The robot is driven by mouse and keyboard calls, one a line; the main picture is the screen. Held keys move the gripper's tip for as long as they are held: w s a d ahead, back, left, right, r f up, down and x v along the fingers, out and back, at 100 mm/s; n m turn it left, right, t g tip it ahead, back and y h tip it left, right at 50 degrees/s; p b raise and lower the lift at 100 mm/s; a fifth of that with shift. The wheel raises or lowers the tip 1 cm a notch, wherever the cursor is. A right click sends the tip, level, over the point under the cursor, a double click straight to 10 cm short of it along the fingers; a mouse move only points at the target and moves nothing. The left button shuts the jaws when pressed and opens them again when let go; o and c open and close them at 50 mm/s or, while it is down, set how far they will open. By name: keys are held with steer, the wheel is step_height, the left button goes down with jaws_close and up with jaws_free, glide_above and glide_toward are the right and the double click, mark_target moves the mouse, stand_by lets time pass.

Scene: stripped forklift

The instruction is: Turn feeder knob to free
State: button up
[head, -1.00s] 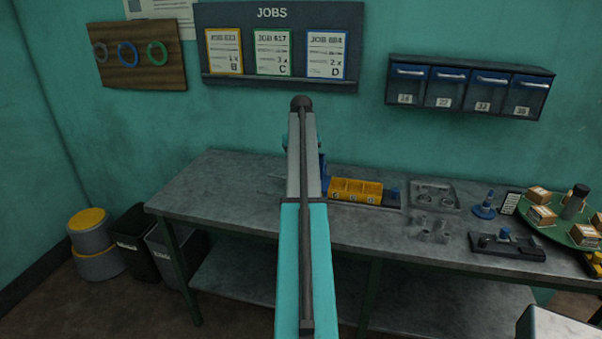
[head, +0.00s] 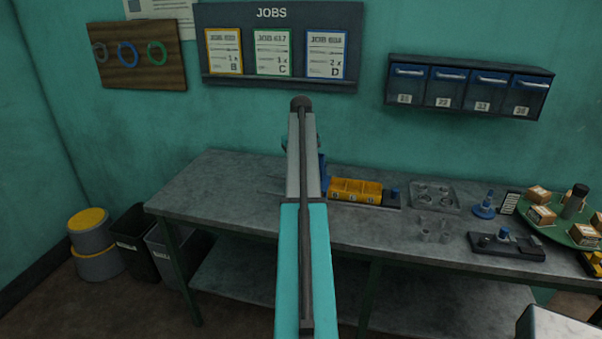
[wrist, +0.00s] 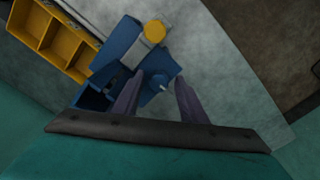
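A blue device, which looks like the feeder (wrist: 118,45), lies below my gripper in the wrist view. It has a pale cylinder with a round yellow end (wrist: 154,31). In the head view my arm hides the gripper and most of the feeder; a blue edge (head: 323,172) shows.
A yellow three-compartment bin (head: 355,190) stands right beside the feeder. A grey tray (head: 434,205), metal cups (head: 425,236), a black fixture (head: 508,247) and a green turntable with boxes (head: 570,232) are farther right. The left of the bench (head: 200,190) is clear.

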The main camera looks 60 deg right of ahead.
steer(key=shift+d+r, duration=0.25)
steer(key=shift+r+p, duration=0.4)
steer(key=shift+r, duration=0.1)
steer(key=shift+a+r+p, duration=0.15)
steer(key=shift+r+p, duration=1.65)
steer(key=shift+r, duration=1.5)
